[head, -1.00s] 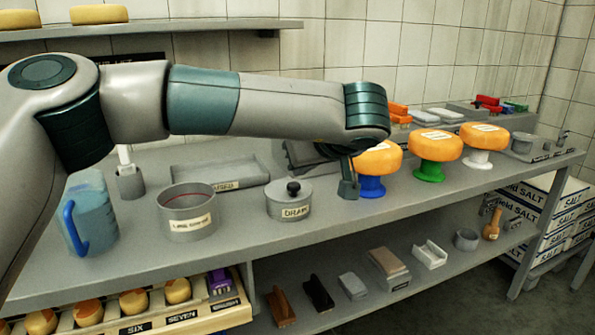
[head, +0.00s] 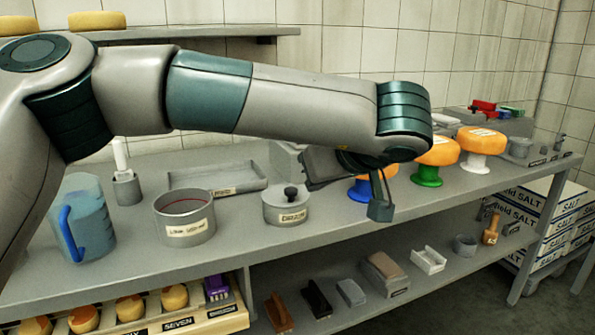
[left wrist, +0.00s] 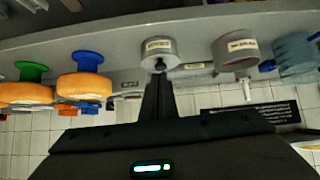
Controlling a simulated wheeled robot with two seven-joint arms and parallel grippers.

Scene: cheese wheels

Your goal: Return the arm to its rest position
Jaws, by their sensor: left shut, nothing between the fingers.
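My left arm reaches in from the left across the head view, above the bench. My left gripper (head: 380,208) hangs at its end, shut and empty, in front of the blue-based cheese wheel stand. In the left wrist view the shut fingers (left wrist: 158,75) point at the lidded drain pot (left wrist: 159,50), with a gap I cannot judge. In the head view that pot (head: 286,206) stands on the bench, left of the gripper. My right gripper is not in view.
Orange cheese wheels sit on blue, green (head: 427,175) and white (head: 478,163) stands, partly behind my arm. A blue jug (head: 88,215), a round pot (head: 185,225) and a grey tray (head: 215,177) stand on the bench. A lower shelf (head: 405,281) holds tools; salt boxes (head: 545,215) are at right.

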